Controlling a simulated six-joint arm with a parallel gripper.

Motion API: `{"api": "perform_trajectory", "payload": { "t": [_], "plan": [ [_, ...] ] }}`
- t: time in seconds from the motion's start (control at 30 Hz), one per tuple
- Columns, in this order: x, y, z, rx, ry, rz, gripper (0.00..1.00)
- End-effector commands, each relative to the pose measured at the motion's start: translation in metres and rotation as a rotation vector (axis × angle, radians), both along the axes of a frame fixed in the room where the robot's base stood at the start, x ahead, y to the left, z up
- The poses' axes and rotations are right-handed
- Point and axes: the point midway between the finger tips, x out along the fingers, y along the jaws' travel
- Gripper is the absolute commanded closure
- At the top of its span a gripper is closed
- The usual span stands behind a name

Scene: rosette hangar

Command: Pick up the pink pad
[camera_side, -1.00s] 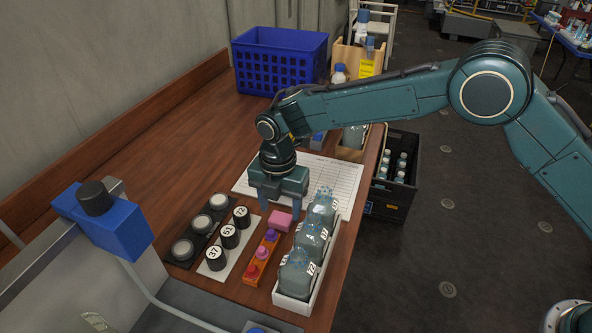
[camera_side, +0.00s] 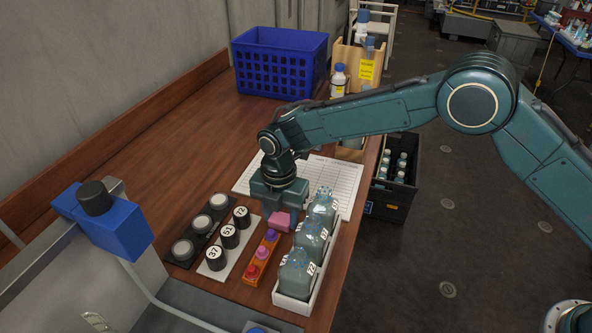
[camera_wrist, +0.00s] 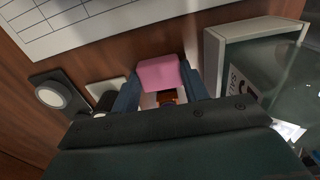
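The pink pad (camera_side: 279,223) is a small block at the far end of the orange rack, on the work table. In the wrist view the pad (camera_wrist: 158,74) sits between the two fingers, with both fingers against its sides and no clear gap. My gripper (camera_side: 280,212) points down over it and looks shut on it. The fingers (camera_wrist: 160,88) also show in the wrist view. Whether the pad is clear of the surface cannot be told.
A white tray of clear numbered bottles (camera_side: 310,240) stands close to the right. The orange rack (camera_side: 260,258) holds small coloured pieces. Black numbered jars (camera_side: 229,236) and a dark tray of round lids (camera_side: 200,226) are left. A printed sheet (camera_side: 335,180) lies behind.

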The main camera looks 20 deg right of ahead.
Motion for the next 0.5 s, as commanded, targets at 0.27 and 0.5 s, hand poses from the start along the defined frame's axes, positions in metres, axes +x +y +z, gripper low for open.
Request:
{"api": "perform_trajectory", "payload": {
  "t": [0.27,0.5],
  "plan": [
    [0.0000,0.0000,0.0001,0.000,0.000,0.000,0.80],
    [0.0003,0.0001,0.0044,0.001,-0.001,0.000,0.80]
  ]
}}
